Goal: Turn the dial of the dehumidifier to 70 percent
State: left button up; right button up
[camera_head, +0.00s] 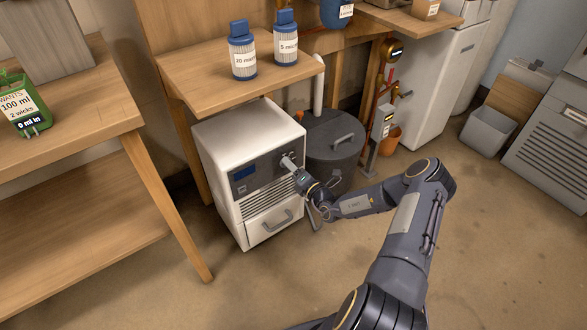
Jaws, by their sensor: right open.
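The dehumidifier (238,150) is a white box standing on the floor under a wooden shelf. Its front has a dark panel with a small blue display (244,172), vent slats and a drawer with a grey handle. My right gripper (289,163) is at the right side of the dark panel, its fingertips at or very near the place of the dial. The dial is hidden by the gripper or too small to make out, so I cannot read its setting or tell whether the fingers touch it. My left gripper is not in view.
A wooden table (75,125) with a green container (24,105) is at the left. A shelf (210,80) with two blue-capped bottles overhangs the dehumidifier. A dark lidded drum (325,135) stands close at its right. The floor in front is clear.

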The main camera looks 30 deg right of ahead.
jog(key=s+p, duration=0.2)
jog(key=s, duration=0.6)
jog(key=shift+d, duration=0.3)
jog(key=shift+w, duration=0.1)
jog(key=s+a+r+n+g+y, duration=0.3)
jog(key=a+r+n+g+y, duration=0.25)
jog(key=a+r+n, duration=0.5)
jog(key=s+a+r+n+g+y, duration=0.3)
jog(key=a+r+n+g+y, duration=0.35)
jog(key=r+n, duration=0.6)
jog(key=s+a+r+n+g+h, duration=0.1)
jog(key=s+a+r+n+h, duration=0.15)
jog(key=s+n, duration=0.45)
jog(key=s+a+r+n+g+h, duration=0.2)
jog(key=s+a+n, duration=0.1)
jog(key=s+n, duration=0.4)
jog(key=s+d+n+t+h, duration=0.3)
jog(key=s+d+n+h, duration=0.2)
jog(key=s+n, duration=0.4)
notch_tip(320, 180, up, 24)
jog(key=p, duration=2.3)
jog(key=shift+a+r+p, duration=0.2)
jog(key=shift+a+p, duration=0.05)
jog(key=shift+p, duration=0.15)
